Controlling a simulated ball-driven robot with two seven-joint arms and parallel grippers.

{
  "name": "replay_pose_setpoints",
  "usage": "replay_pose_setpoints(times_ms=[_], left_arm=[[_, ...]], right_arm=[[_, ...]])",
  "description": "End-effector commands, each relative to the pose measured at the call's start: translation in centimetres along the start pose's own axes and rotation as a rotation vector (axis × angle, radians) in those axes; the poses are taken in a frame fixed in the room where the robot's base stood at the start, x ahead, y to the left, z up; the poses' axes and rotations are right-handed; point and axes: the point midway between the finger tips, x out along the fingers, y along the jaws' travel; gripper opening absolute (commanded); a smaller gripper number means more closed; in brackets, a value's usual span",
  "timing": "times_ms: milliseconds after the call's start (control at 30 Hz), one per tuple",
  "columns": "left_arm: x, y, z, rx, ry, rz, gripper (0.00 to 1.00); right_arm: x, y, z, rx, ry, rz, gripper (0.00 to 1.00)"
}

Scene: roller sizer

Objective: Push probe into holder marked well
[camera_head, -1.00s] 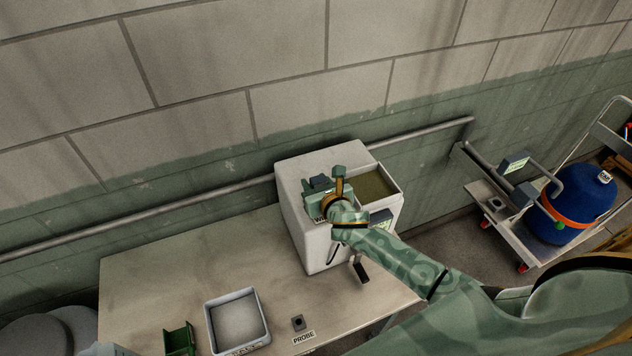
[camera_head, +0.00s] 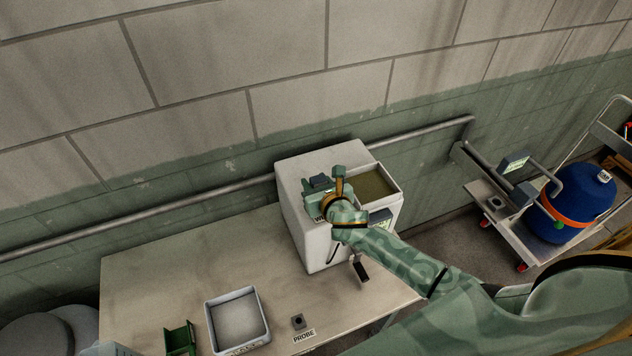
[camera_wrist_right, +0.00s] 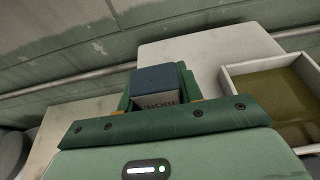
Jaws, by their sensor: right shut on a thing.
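My right gripper (camera_head: 328,187) is over the top of the white box-shaped machine on the bench. In the right wrist view it is shut on a dark blue-grey block (camera_wrist_right: 157,80), with a partly hidden label that seems to read PROBE. The block's lower end is hidden, so I cannot tell how deep it sits in anything. A small label (camera_head: 319,218) at the machine's top edge is mostly covered by my gripper; its first letter looks like W. The holder there is hidden. My left gripper is out of view.
The white machine (camera_head: 303,235) has an open compartment (camera_head: 374,186) with brownish contents at its right. A grey tray (camera_head: 237,318) and a green holder (camera_head: 180,340) stand on the bench (camera_head: 190,265). A pipe runs along the wall. A cart with a blue drum (camera_head: 578,203) stands right.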

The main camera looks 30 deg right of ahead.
Motion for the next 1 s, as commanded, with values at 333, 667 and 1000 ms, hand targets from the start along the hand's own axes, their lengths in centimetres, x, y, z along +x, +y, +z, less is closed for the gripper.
replay_pose_setpoints(times_ms=[333,667,1000], left_arm=[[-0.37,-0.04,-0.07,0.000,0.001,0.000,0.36],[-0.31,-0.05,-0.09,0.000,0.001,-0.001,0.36],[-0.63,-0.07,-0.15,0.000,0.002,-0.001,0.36]], right_arm=[[0.00,-0.03,0.05,-0.001,0.000,0.000,0.14],[0.01,-0.01,0.00,0.000,0.000,0.000,0.14],[0.01,0.01,0.01,0.000,0.000,0.001,0.14]])
